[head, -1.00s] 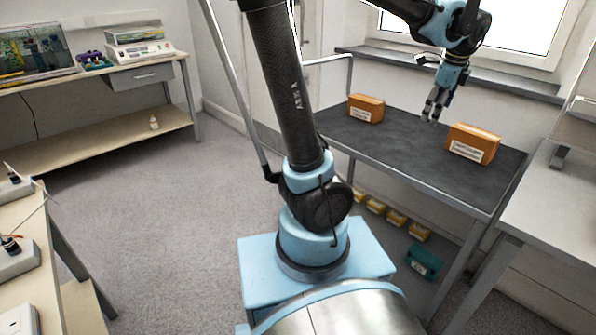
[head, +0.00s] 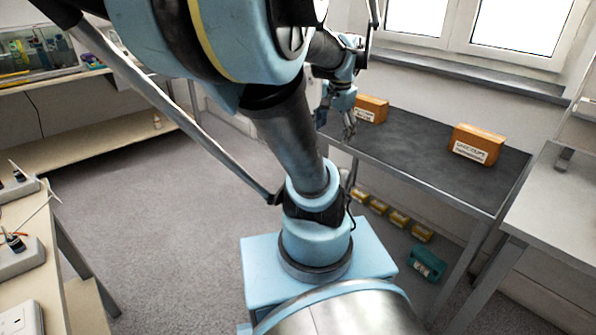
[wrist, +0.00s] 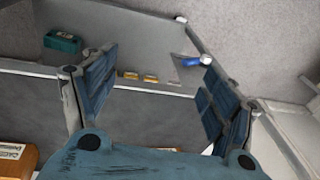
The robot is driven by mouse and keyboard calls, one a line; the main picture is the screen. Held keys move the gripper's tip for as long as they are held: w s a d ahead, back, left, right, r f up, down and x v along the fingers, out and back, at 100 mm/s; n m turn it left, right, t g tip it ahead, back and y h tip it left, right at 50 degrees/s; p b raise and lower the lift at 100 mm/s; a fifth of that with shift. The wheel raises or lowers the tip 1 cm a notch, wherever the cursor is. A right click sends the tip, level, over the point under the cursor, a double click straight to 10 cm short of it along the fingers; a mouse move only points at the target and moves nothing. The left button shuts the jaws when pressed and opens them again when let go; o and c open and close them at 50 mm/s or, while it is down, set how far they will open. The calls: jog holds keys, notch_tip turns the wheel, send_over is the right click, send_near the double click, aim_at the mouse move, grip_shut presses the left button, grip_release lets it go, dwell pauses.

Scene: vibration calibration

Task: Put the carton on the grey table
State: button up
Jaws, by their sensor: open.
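Two orange-brown cartons with white labels stand on the dark grey-topped table. The left carton (head: 374,108) is partly hidden by my arm; the right carton (head: 477,144) is in full view. The dark table (head: 420,140) runs under the windows, and a lighter grey table (head: 562,200) is at the right edge. My gripper (head: 348,130) is open and empty near the dark table's left front edge, in front of the left carton. In the wrist view its fingers (wrist: 155,95) are spread, and an orange-brown carton (wrist: 14,163) is cut off at the lower left.
Below the dark table are several small yellow boxes (head: 399,218) and a teal box (head: 427,263); the teal box also shows in the wrist view (wrist: 62,42). A bench (head: 50,85) lines the left wall. The dark tabletop between the cartons is clear.

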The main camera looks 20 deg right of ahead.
jog(key=s+a+f+n, duration=0.6)
jog(key=a+f+n, duration=0.3)
jog(key=a+n, duration=0.3)
jog(key=shift+s+a, duration=0.2)
jog(key=shift+a, duration=0.1)
